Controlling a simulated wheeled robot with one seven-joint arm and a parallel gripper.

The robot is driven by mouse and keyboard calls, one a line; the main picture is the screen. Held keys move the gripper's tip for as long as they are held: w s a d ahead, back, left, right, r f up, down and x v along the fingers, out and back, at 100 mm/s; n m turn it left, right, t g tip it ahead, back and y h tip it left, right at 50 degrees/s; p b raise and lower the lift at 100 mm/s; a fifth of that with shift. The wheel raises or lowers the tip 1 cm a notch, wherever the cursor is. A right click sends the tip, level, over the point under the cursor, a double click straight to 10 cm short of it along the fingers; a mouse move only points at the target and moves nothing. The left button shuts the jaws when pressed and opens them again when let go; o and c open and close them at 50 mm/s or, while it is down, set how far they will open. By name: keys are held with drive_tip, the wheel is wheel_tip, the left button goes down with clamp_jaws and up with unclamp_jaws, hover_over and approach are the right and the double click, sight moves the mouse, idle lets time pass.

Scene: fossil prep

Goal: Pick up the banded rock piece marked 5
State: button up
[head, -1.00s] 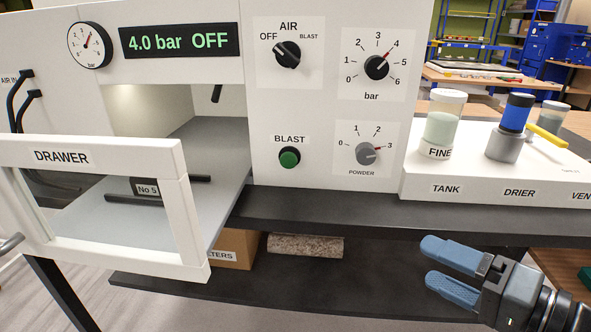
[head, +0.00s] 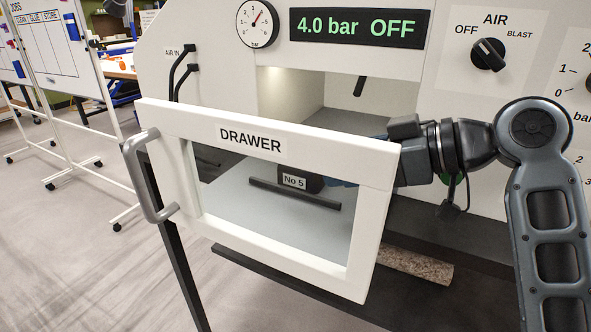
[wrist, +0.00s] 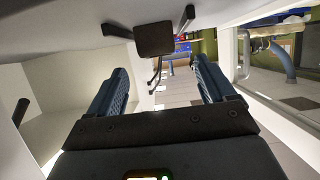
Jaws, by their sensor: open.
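The rock piece marked No 5 (head: 293,181) shows through the window of the pulled-out drawer (head: 250,118) as a dark block with a white label. It sits between two dark rails on the drawer floor. Its banding cannot be made out. In the wrist view the dark block (wrist: 155,38) lies ahead of my gripper (wrist: 160,66), between the lines of its two spread blue fingers and apart from them. In the head view my gripper reaches in from the right behind the drawer front. Its blue fingers are partly hidden by the frame, just right of the piece.
The drawer's white front and handle (head: 152,178) stand close in front of my gripper. A dark nozzle (head: 359,87) hangs in the chamber behind. The cabinet face with the AIR knob (head: 489,54) is behind my arm. A speckled slab (head: 415,264) lies on the shelf below.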

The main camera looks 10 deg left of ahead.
drive_tip(key=p+x, duration=0.1)
drive_tip(key=x, duration=0.5)
drive_tip(key=shift+w+a+f, duration=0.15)
drive_tip(key=shift+w, duration=0.05)
drive_tip(key=shift+c, duration=0.3)
drive_tip(key=c, duration=1.2)
